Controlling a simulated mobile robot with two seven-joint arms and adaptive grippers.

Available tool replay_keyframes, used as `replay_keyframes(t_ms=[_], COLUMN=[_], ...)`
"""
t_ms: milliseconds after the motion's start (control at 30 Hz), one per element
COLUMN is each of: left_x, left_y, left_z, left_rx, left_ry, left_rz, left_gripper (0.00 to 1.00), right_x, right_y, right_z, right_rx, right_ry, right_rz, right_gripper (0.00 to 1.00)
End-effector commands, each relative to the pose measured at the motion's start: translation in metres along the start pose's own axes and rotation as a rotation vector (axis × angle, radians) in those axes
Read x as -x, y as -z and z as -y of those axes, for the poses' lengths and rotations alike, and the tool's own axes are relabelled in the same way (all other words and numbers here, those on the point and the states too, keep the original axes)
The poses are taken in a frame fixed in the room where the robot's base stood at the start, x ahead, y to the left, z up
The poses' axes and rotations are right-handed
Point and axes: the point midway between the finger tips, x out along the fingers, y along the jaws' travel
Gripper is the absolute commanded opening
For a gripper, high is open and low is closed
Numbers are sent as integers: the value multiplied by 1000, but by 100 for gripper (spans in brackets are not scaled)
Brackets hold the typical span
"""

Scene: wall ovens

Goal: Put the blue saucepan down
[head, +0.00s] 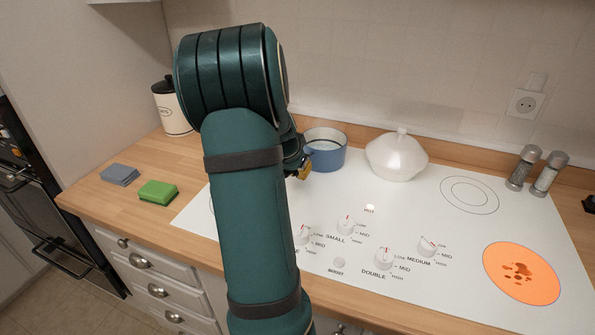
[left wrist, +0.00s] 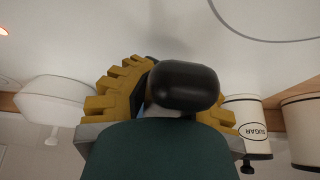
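The blue saucepan (head: 325,156), with a pale inside, is upright at the back left of the white cooktop (head: 400,215). I cannot tell whether its base touches the surface. My left gripper (head: 302,170) is beside it, largely hidden by my own arm in the head view. In the left wrist view, the yellow toothed fingers of my left gripper (left wrist: 155,95) are around the thick black handle (left wrist: 185,86) of the saucepan and look closed on it. Most of the pan is hidden there. My right gripper does not show.
A white lidded pot (head: 397,155) stands right of the saucepan. An orange round patch with brown spots (head: 521,272) is at the cooktop's front right. Two shakers (head: 535,171) stand at the right. Sponges (head: 158,192) and a canister (head: 172,108) are left. The front middle has knobs.

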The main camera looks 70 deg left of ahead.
Motion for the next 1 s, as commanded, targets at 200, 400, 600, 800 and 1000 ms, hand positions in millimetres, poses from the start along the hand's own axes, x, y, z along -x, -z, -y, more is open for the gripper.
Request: replay_keyframes(t_ms=[200,400,600,800,1000], left_x=[0,1,23,65,101], left_y=[0,1,2,3,2], left_z=[0,0,0,0,-1], left_rx=[0,0,1,-2,-1], left_ry=[0,0,3,4,1], left_rz=[0,0,-1,-3,-3], left_gripper=[34,34,34,34,34], right_x=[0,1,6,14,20], right_y=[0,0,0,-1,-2], right_z=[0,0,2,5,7], right_rx=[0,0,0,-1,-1], right_ry=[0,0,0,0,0], right_rz=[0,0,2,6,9], right_gripper=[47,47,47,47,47])
